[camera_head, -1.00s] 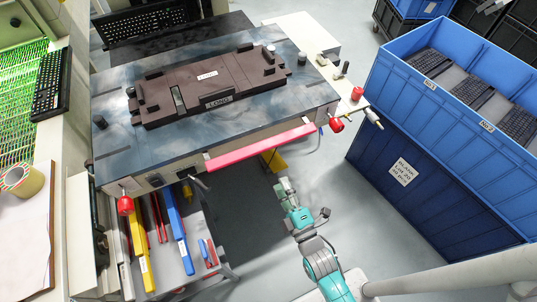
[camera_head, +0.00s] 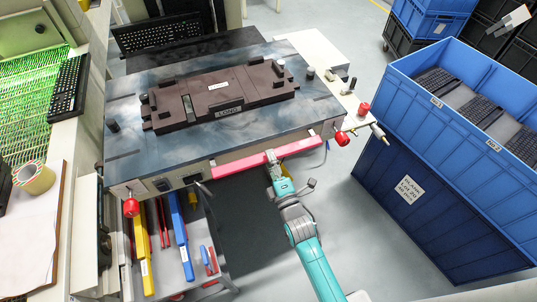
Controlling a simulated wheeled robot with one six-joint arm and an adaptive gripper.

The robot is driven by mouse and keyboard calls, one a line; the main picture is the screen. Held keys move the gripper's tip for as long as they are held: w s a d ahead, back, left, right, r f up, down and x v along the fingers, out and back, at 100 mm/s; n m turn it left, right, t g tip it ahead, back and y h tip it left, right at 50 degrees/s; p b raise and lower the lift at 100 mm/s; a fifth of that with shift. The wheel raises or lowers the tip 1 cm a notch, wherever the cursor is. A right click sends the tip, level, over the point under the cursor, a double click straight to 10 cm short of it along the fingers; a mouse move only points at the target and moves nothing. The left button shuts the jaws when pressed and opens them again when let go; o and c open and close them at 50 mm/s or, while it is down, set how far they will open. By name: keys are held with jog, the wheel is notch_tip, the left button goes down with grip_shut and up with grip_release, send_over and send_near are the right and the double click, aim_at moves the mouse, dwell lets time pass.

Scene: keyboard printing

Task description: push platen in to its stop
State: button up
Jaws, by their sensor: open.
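The platen (camera_head: 290,108) is a wide dark blue-grey, mottled plate on the printing machine. A dark brown fixture (camera_head: 205,88) labelled LONG lies on top of it. A pink-red bar (camera_head: 236,165) runs along the front edge below the plate. My gripper (camera_head: 271,157) is open at the middle of this bar, its fingertips at or very near the bar's front face. I cannot tell whether they touch it. The gripper hides a small part of the bar. Whether the platen sits at its stop cannot be seen.
Red knobs stand at the front left corner (camera_head: 131,207) and right side (camera_head: 342,138). Blue crates (camera_head: 435,205) with keyboards stand at the right. A tool trolley (camera_head: 215,250) is below left. A keyboard (camera_head: 158,34) lies behind the platen. Floor is open around my arm.

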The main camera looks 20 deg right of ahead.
jog(key=shift+x, duration=0.95)
grip_shut()
